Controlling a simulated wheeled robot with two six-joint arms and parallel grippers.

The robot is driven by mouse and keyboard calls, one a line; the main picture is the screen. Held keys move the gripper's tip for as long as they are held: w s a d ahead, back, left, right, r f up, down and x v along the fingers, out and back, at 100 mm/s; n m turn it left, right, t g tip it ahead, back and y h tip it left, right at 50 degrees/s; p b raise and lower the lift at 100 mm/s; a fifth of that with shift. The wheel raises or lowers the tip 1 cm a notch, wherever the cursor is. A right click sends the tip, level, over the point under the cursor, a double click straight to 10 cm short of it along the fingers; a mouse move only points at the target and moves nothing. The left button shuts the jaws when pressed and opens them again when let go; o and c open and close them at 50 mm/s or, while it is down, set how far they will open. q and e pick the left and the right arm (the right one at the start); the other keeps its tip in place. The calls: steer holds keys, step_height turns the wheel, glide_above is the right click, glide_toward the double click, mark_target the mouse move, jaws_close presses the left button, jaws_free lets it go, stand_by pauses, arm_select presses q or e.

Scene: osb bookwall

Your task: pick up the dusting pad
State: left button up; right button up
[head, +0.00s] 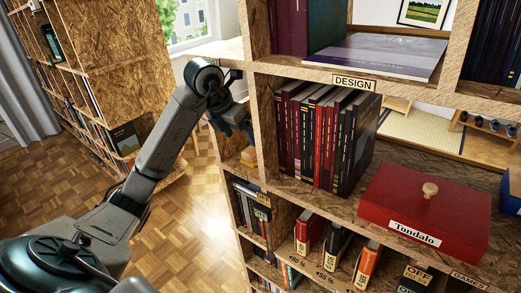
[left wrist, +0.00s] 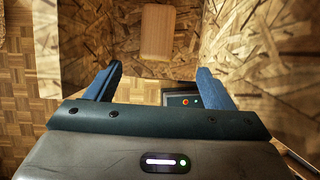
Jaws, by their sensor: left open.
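A pale wooden block (left wrist: 170,32), which looks like the dusting pad, lies on an OSB shelf in the left wrist view. It is near the top middle, beyond and between my fingertips. In the head view a small yellowish thing (head: 248,157), seemingly the same pad, sits in the narrow side compartment, partly cut off by the upright. My left gripper (head: 241,127) is just above it at the left end of the bookwall. In the left wrist view the blue fingers of this gripper (left wrist: 159,72) are apart, with nothing between them. My right gripper is not in view.
OSB walls (left wrist: 249,50) stand close to the right of my left gripper. A dark item with a red dot (left wrist: 184,101) lies lower down. In the head view books (head: 320,135) and a red Tondalo box (head: 425,212) fill shelves on the right. Parquet floor (head: 200,220) is open at left.

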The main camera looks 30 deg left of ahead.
mark_target(250, 150)
arm_select(q)
steer(key=x, duration=0.1)
steer(key=b+x, duration=0.2)
steer(key=x, duration=0.1)
steer(key=shift+s, duration=0.35)
steer(key=shift+w+d+f, duration=0.1)
steer(key=shift+w+f, duration=0.05)
steer(key=shift+f, duration=0.1)
steer(key=shift+w+f, duration=0.2)
steer(key=shift+w, duration=0.05)
steer(key=w+f, duration=0.1)
steer(key=w+f+p, duration=0.1)
steer(key=f, duration=0.1)
steer(key=shift+w+f+p, duration=0.2)
steer(key=shift+w+p, duration=0.05)
steer(key=shift+p, duration=0.05)
steer(key=shift+w+d+f, duration=0.1)
steer(key=shift+f, duration=0.25)
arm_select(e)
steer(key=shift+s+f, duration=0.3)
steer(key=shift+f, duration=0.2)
arm_select(q)
steer(key=shift+c, duration=0.2)
